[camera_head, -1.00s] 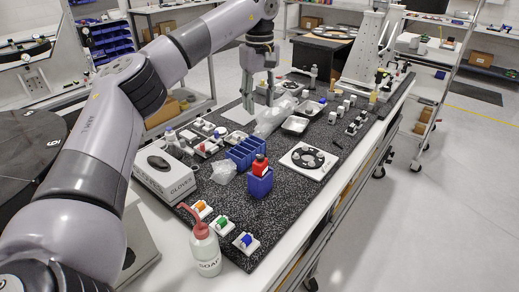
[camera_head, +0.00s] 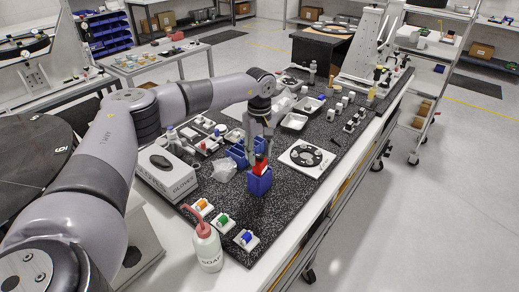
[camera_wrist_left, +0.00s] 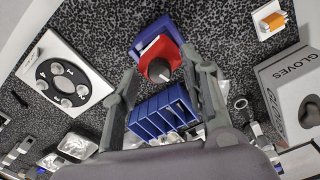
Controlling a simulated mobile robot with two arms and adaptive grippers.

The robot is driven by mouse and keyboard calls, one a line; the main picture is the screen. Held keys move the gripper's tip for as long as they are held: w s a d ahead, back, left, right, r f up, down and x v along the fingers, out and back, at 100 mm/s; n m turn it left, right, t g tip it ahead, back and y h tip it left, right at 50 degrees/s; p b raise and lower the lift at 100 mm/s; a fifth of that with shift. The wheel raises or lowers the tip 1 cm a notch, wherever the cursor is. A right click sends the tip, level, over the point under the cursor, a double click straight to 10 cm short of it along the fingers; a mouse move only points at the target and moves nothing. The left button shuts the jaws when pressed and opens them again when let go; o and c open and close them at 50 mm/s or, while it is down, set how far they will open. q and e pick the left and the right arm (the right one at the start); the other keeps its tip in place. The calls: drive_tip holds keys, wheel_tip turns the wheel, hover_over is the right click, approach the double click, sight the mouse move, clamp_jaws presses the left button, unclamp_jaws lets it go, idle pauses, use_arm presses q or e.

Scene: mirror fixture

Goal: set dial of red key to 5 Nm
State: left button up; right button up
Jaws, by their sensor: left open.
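The red key (camera_head: 260,166) stands upright in a blue holder (camera_head: 260,184) on the speckled black mat. In the left wrist view the red key (camera_wrist_left: 169,49) shows with a dark round dial (camera_wrist_left: 159,70) facing the camera. The blue holder (camera_wrist_left: 148,29) is behind it there. My left gripper (camera_head: 260,150) is open and empty, just above the red key. In the left wrist view its fingers (camera_wrist_left: 167,72) stand apart on both sides of the key's lower end. I cannot read the dial's setting. My right gripper is not in view.
A blue divided bin (camera_wrist_left: 163,113) stands close to the key. A glove box (camera_head: 166,174), soap bottle (camera_head: 207,250) and white flanged plate (camera_head: 306,158) are around it. Orange, green and blue parts sit on white blocks near the front edge.

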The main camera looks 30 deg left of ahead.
use_arm(q)
clamp_jaws()
idle(0.6)
